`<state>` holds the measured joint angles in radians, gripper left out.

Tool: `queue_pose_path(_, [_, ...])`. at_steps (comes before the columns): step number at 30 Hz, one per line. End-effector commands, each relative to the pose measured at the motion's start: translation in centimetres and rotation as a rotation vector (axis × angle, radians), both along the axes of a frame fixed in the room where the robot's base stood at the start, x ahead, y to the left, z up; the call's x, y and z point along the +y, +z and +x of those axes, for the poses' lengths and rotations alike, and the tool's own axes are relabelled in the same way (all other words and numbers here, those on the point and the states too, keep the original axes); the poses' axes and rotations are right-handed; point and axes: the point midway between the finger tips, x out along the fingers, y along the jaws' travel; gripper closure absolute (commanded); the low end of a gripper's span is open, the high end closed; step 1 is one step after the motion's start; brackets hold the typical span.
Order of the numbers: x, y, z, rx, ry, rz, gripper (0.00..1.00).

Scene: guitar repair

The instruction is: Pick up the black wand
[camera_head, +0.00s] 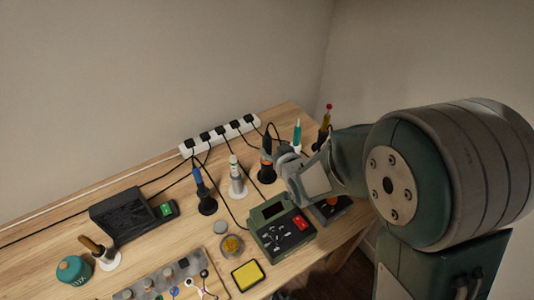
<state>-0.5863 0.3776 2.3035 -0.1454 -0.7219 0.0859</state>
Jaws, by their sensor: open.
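A black wand (266,141) stands upright in a dark holder with an orange band, towards the right back of the wooden workbench. My gripper (281,158) is open and right beside the wand, on its right. The fingers are small and partly overlap the wand's surroundings, so I cannot tell whether they touch it or reach around it. My forearm comes in from the right and hides part of the bench behind the gripper.
A blue wand (199,182), a white wand (234,170) and a teal wand (297,133) stand nearby. A power strip (220,135) with black cables runs along the wall. A green device (282,230) and a yellow sponge (247,275) lie in front.

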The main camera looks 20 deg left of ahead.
Motion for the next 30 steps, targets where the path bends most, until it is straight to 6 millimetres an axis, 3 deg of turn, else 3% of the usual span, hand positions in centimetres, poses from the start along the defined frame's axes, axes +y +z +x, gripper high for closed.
queue_pose_path(15, [3.5,-2.5,3.9,0.0,0.0,0.0,0.22])
queue_pose_path(23, [3.7,-2.6,4.2,0.0,0.0,0.0,0.22])
queue_pose_path(24, [3.7,-2.6,4.2,0.001,0.0,-0.001,0.31])
queue_pose_path(28, [3.7,-2.6,4.2,0.001,0.0,-0.001,0.89])
queue_pose_path(29, [3.7,-2.6,4.2,0.001,0.0,-0.001,1.0])
queue_pose_path(30, [3.7,-2.6,4.2,0.001,0.0,-0.001,1.0])
